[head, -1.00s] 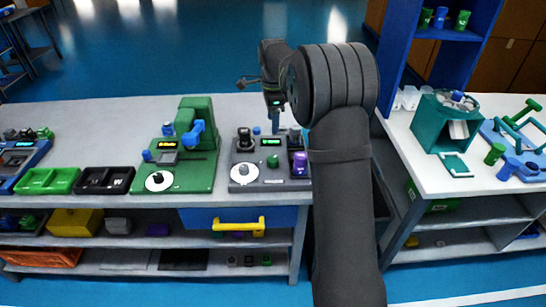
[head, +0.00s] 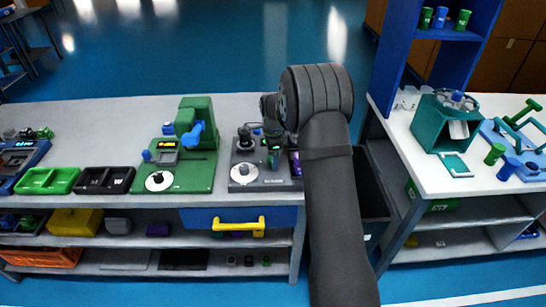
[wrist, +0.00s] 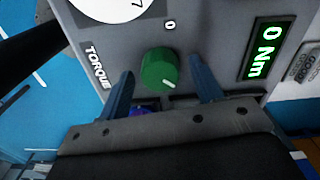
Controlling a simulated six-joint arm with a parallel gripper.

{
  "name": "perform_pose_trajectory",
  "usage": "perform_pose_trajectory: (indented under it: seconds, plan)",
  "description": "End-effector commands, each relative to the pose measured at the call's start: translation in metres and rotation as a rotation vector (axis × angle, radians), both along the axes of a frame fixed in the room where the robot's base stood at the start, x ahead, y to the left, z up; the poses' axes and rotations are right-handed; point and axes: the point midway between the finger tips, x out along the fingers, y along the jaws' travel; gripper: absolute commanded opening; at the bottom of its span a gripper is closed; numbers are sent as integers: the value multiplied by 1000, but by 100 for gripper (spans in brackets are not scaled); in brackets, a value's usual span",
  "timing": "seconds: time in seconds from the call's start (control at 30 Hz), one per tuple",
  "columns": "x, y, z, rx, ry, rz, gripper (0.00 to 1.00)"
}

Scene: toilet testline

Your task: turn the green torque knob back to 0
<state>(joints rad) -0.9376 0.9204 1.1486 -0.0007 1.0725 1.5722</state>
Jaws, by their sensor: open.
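The green torque knob (wrist: 158,70) sits on a dark grey panel (wrist: 215,20) in the wrist view. Its white pointer line faces the lower right, away from the printed 0 (wrist: 170,25). The green display (wrist: 262,50) reads "0 Nm". My gripper (wrist: 161,72) is open, with one blue finger to the left of the knob and one to the right. Gaps show between the fingers and the knob. In the head view my gripper (head: 273,152) is over the grey torque station (head: 262,182) and largely hides the knob.
A purple part (head: 296,160) stands close to my gripper at the station's right side. A green station (head: 200,160) with a blue handle is to the left. A white dial (wrist: 110,5) lies beyond the TORQUE label. A dark bin (head: 370,185) is right of the bench.

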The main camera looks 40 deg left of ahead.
Motion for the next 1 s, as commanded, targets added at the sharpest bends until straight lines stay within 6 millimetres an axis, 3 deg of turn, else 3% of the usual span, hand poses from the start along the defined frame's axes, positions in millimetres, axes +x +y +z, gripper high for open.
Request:
perform_pose_trajectory:
  seconds: [0.2, 0.43, 0.77, 1.0]
  plan:
    - [0, 0, 0, 0, 0, 0, 60]
    - [0, 0, 0, 0, 0, 0, 15]
    - [0, 0, 0, 0, 0, 39, 15]
    - [0, 0, 0, 0, 1, 177, 15]
